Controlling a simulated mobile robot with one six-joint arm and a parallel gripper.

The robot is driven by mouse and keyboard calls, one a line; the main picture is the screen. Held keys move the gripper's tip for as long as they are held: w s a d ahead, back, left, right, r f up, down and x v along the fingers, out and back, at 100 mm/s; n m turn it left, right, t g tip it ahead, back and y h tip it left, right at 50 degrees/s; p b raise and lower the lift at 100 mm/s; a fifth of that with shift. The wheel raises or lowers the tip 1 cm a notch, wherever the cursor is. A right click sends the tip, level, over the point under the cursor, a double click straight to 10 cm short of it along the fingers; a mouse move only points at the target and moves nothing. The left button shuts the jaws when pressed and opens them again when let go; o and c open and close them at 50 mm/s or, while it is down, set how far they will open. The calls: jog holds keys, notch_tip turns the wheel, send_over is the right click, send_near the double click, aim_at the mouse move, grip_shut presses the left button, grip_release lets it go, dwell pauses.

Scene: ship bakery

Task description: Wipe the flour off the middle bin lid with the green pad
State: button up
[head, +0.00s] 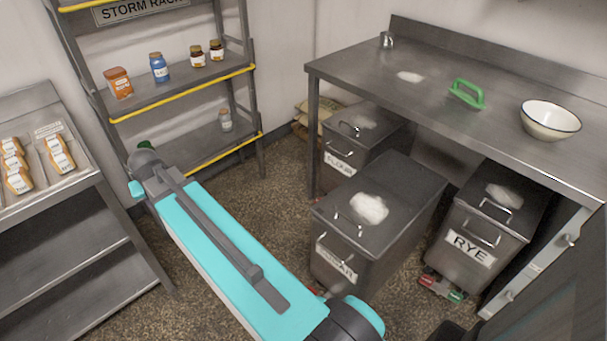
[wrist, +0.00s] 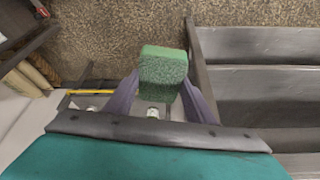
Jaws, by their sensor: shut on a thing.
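The green pad (wrist: 163,75) is held between the two fingers of my gripper (wrist: 161,90) in the wrist view. In the head view my arm reaches to the left, near the storm rack, and a bit of green shows at its far end. The middle bin (head: 350,262) stands pulled out in front of the metal table. Its dark lid (head: 394,187) is closed and has a white heap of flour (head: 369,208) near the front handle. My gripper is well away from this lid. The bin's label is partly unreadable.
The flour bin (head: 338,148) and rye bin (head: 470,240) also have white patches on their lids. The table (head: 440,125) holds a white bowl (head: 549,121), a green handle-shaped thing (head: 468,95) and a flour patch. The storm rack (head: 175,98) holds jars; loaves lie on the left shelf.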

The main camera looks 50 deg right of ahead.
jog(key=s+d+f+m+g+h, duration=0.1)
jog(key=s+d+m, duration=0.3)
jog(key=d, duration=0.6)
jog(key=s+d+f+m+g+h+p, duration=0.15)
jog(key=s+d+m, duration=0.3)
jog(key=d, duration=0.55)
jog(key=s+d+f+m+g+h, duration=0.15)
jog(key=s+d+m, duration=0.3)
jog(key=d, duration=0.55)
jog(key=s+d+m+g+y, duration=0.1)
jog(key=s+d+m+g, duration=0.1)
jog(key=s+d+m, duration=0.3)
jog(key=s+d+f+m+g+y, duration=0.1)
jog(key=s+d+m, duration=0.5)
jog(key=s+d, duration=0.7)
jog(key=s+g+p, duration=0.1)
jog(key=s, duration=0.5)
jog(key=shift+s+d+m+y, duration=0.2)
jog(key=shift+s+m+y, duration=0.1)
jog(key=shift+y, duration=0.1)
jog(key=shift+f, duration=0.1)
